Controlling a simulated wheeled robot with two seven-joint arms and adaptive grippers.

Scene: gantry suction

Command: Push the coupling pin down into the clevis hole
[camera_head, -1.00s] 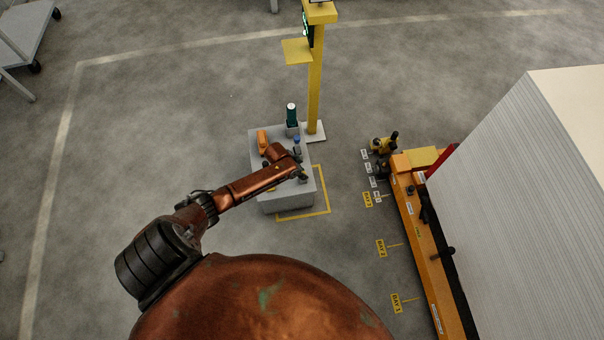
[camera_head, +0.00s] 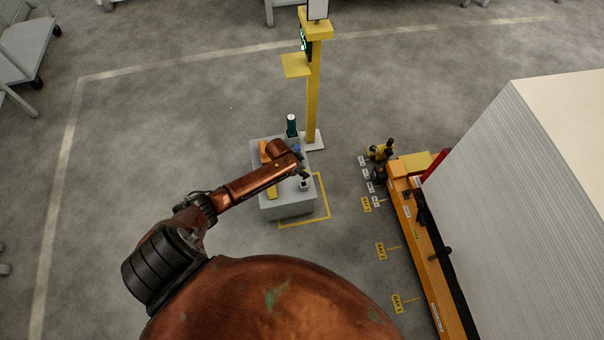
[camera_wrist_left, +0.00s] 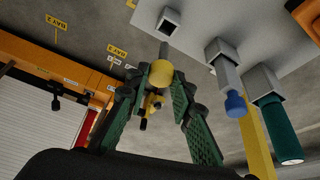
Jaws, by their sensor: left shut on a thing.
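My left gripper (camera_wrist_left: 161,88) has green fingers shut on a pin with a round yellow head (camera_wrist_left: 160,71) and a grey shaft (camera_wrist_left: 164,49). The shaft tip points toward a square grey holder (camera_wrist_left: 168,22) with a dark, empty-looking hole, and a small gap seems to separate them. In the head view my left gripper (camera_head: 305,173) is over the grey pedestal (camera_head: 290,208), just behind that holder (camera_head: 304,185). The held pin is too small to make out there. I cannot surely pick out the clevis hole. My right gripper is not in view.
A blue-headed pin (camera_wrist_left: 234,102) and a dark green cylinder (camera_wrist_left: 280,130) stand in other holders on the pedestal. A yellow post (camera_head: 313,90) rises behind. An orange machine (camera_head: 425,255) with a yellow-black fitting (camera_head: 380,151) stands right, across clear floor.

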